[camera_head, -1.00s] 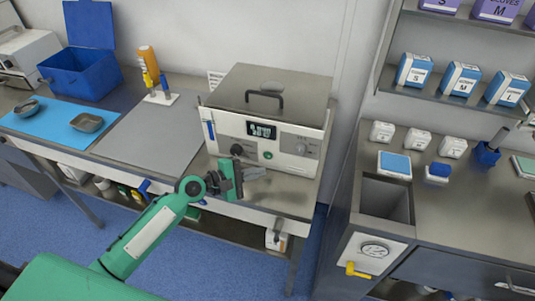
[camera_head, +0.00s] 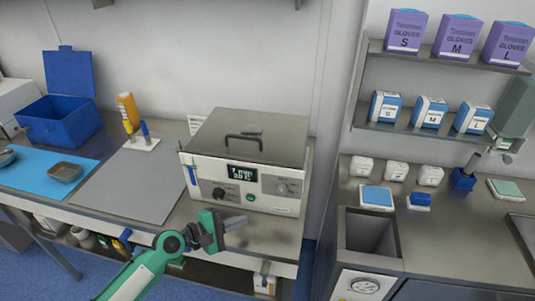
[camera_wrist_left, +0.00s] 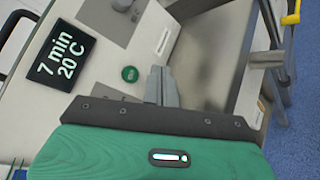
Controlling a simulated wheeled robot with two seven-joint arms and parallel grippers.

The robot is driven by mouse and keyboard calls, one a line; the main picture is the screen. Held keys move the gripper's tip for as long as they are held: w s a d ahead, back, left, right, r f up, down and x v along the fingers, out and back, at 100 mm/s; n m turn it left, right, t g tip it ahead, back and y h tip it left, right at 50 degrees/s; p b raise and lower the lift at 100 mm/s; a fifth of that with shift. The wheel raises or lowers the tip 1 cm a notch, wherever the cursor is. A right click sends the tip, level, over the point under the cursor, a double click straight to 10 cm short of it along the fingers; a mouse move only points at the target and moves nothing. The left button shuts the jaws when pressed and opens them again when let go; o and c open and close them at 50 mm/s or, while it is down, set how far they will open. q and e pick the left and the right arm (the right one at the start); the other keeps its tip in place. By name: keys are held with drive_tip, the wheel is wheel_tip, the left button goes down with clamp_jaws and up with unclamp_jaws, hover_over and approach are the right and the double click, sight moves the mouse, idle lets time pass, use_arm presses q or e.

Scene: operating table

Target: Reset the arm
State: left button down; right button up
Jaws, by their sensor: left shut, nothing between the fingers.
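My left gripper (camera_head: 234,222) is shut and empty. It sits in front of the white machine with the grey lid (camera_head: 248,138), over the steel tabletop near its front edge. In the left wrist view my shut fingers (camera_wrist_left: 162,86) point towards the machine's front panel. The panel's display (camera_wrist_left: 63,54) reads 7 min and 20 C, and a green button (camera_wrist_left: 130,74) shows close by the fingers. My right gripper is not in view.
A grey mat (camera_head: 130,185), a blue mat (camera_head: 40,178) with metal bowls and an open blue box (camera_head: 62,122) lie to the left. A cabinet with an open bin (camera_head: 370,232) stands right, under shelves of glove boxes (camera_head: 456,36). Bare steel shows before the machine.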

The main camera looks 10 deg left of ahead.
use_arm(q)
drive_tip(key=s+d+f+m+g+y, duration=0.1)
drive_tip(key=s+d+f+m+g, duration=0.25)
drive_tip(key=s+m, duration=0.45)
drive_tip(key=s+a+f+m+g+y, duration=0.2)
drive_tip(key=s+a+m+y, duration=0.25)
drive_tip(key=s, duration=0.55)
drive_tip(key=s+a+f+m+g+y, duration=0.2)
drive_tip(key=s+a+m+y, duration=0.25)
drive_tip(key=s, duration=0.45)
wheel_tip(320, 180, down, 30)
drive_tip(key=s+a+f+g+y, duration=0.1)
drive_tip(key=s+a+f+g, duration=0.1)
drive_tip(key=s+f, duration=1.8)
drive_tip(key=shift+a+m, duration=0.3)
drive_tip(key=shift+a, duration=0.2)
